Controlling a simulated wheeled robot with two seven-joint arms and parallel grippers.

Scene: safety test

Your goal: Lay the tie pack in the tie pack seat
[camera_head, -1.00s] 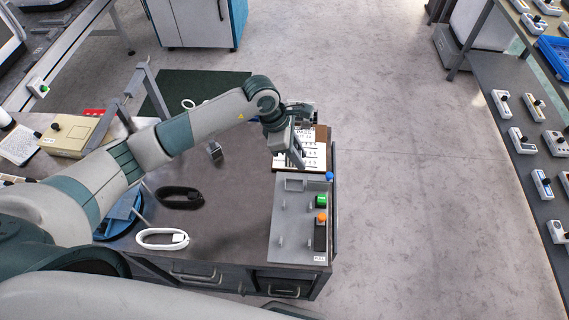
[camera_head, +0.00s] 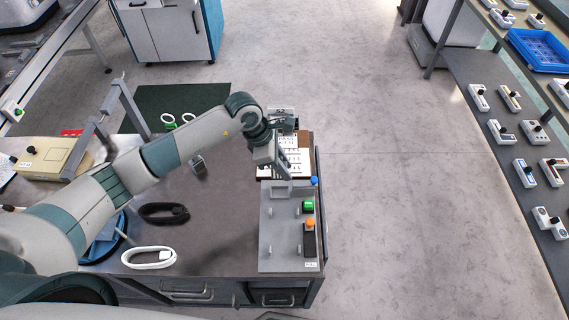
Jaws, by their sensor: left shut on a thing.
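My left gripper (camera_head: 284,172) points down over the far end of the grey fixture board (camera_head: 274,243), at the near edge of the white printed sheet. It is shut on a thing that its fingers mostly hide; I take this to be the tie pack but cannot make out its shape. A small raised rectangular frame (camera_head: 281,191) at the board's far left corner may be the tie pack seat. It lies just below the gripper in the picture. I cannot tell whether the held thing touches it. My right gripper is not in view.
The board carries thin upright pegs, a green block (camera_head: 308,206), an orange-topped part (camera_head: 310,224) and a blue knob (camera_head: 314,181). A black loop (camera_head: 164,213) and a white loop (camera_head: 149,258) lie on the dark table. A grey upright frame (camera_head: 122,105) stands at the back left.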

